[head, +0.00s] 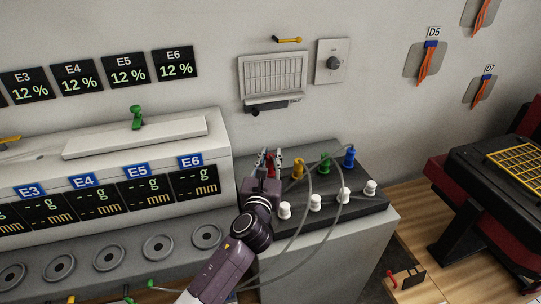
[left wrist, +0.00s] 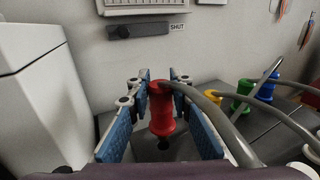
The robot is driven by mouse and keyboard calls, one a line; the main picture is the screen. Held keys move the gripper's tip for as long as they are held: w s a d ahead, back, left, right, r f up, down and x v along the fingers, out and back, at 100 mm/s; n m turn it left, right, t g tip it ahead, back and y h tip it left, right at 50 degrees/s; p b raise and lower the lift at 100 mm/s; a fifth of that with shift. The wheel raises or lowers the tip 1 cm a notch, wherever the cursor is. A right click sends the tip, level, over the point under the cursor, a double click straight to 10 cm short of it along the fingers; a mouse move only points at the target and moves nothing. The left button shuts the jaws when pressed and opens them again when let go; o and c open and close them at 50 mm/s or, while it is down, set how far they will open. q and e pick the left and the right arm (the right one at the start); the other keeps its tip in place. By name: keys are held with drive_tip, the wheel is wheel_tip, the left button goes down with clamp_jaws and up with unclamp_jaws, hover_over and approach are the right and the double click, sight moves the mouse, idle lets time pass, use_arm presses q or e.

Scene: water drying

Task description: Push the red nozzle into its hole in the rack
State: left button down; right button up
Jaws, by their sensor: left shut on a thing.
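The red nozzle (head: 269,170) is upright between the fingers of my left gripper (head: 269,160), at the left end of the dark rack (head: 340,217). In the left wrist view the red nozzle (left wrist: 160,105) stands between the blue finger pads of my left gripper (left wrist: 160,100), which is shut on it. A grey hose runs from its top to the right. My right gripper is not in view.
Yellow (head: 297,168), green (head: 325,163) and blue (head: 349,156) nozzles stand in the rack to the right. Several white knobs (head: 315,202) line its front, with grey hoses crossing above. A white machine (head: 150,150) stands close on the left. A vent (head: 272,77) is on the wall behind.

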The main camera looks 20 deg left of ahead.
sight(270, 169)
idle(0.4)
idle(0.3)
use_arm(q)
drive_tip(key=shift+p, duration=0.35)
idle(0.6)
drive_tip(key=shift+r, duration=0.1)
idle(0.4)
drive_tip(key=shift+f, duration=0.6)
drive_tip(key=shift+f+b, duration=1.2)
drive_tip(key=shift+f, duration=0.1)
drive_tip(key=shift+r+p, duration=1.4)
drive_tip(key=shift+p, duration=0.1)
